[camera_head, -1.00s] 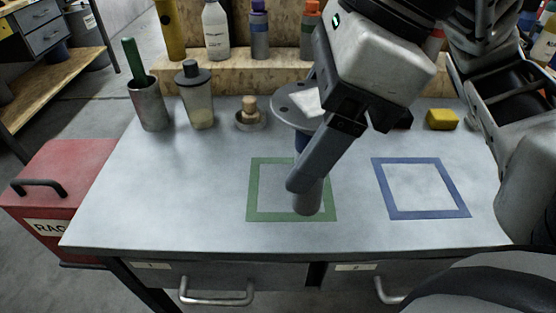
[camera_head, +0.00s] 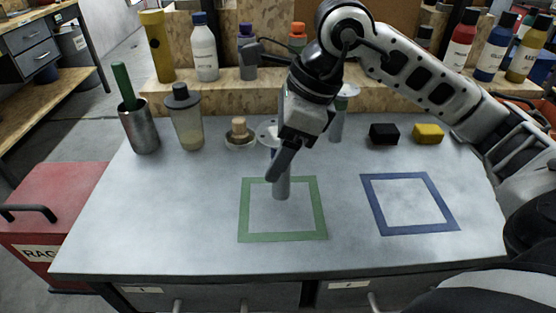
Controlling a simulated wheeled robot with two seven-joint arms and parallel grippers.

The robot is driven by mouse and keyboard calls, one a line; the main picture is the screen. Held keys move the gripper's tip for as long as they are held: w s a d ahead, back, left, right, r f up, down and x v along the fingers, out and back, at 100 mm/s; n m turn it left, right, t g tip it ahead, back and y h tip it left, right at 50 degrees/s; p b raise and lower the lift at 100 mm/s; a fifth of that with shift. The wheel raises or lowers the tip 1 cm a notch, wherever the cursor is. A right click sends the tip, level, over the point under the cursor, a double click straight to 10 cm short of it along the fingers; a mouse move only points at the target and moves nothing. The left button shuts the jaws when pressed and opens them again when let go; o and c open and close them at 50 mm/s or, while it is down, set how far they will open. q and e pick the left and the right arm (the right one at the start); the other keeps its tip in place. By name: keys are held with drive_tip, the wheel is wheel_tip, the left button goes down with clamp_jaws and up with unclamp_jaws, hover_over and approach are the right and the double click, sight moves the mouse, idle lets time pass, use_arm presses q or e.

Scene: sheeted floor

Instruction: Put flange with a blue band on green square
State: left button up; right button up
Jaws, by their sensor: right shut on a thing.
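My right gripper (camera_head: 277,165) comes in from the upper right and is shut on the grey flange (camera_head: 282,187). My left gripper is not in view.
A second grey flange-like piece (camera_head: 336,127) stands right behind my gripper. A blue square (camera_head: 423,230) lies to the right. Black (camera_head: 384,134) and yellow (camera_head: 428,134) blocks sit behind it. A metal cup (camera_head: 141,130) and shaker (camera_head: 186,120) stand back left. The table's left front is clear.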

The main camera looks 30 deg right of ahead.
wheel_tip(320, 180, down, 3)
drive_tip(key=shift+s+r, duration=0.1)
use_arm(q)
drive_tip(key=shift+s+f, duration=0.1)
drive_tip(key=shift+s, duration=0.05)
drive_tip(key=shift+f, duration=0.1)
use_arm(e)
drive_tip(key=shift+f+b, duration=0.25)
drive_tip(key=shift+b, duration=0.05)
drive_tip(key=o, duration=1.1)
drive_tip(key=shift+r, duration=0.1)
drive_tip(key=shift+r+p, duration=0.4)
use_arm(q)
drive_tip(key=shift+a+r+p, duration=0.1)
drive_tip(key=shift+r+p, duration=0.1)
drive_tip(key=shift+p, duration=0.2)
use_arm(e)
drive_tip(key=v, duration=1.1)
drive_tip(key=shift+d+r, duration=0.15)
drive_tip(key=shift+r, duration=0.1)
